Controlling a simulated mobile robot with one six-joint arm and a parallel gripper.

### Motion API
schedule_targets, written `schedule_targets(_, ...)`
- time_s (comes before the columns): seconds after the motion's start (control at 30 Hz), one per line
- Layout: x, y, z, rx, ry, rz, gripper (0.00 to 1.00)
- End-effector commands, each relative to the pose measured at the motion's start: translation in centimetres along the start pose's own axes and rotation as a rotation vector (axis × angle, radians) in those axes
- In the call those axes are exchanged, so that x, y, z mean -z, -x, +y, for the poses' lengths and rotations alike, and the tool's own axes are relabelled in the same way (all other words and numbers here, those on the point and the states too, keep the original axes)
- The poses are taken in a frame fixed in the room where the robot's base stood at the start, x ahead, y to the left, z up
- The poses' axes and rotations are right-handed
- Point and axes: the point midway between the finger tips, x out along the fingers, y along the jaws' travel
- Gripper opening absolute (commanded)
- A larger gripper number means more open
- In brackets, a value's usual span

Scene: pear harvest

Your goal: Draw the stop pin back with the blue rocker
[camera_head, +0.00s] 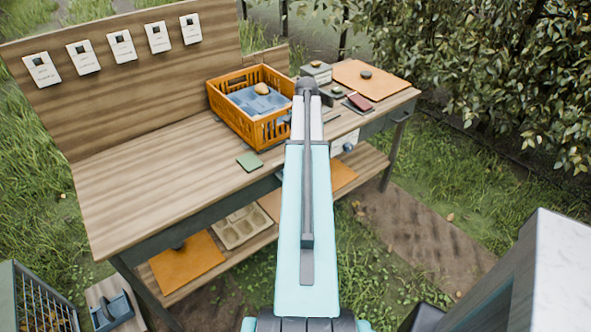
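I cannot make out a stop pin in this view. A small blue part (112,310) with raised ends sits on a wooden board at the lower left; I cannot tell whether it is the blue rocker. My arm reaches up the middle of the picture, over the front edge of the bench. My gripper is hidden behind the arm, so its fingers and anything between them do not show.
The wooden bench (140,180) carries an orange crate (245,125) with a blue insert and a pear-like fruit. Small boxes and an orange mat (370,80) lie at its right end. A lower shelf holds a beige tray (240,227). The bench's left half is clear.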

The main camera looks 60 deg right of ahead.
Motion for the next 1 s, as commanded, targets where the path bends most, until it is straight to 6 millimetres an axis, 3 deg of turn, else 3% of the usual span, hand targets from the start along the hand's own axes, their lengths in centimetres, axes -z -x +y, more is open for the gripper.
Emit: schedule_targets(1.0,-0.02,-1.04,0.0,0.0,0.0,0.0,0.0)
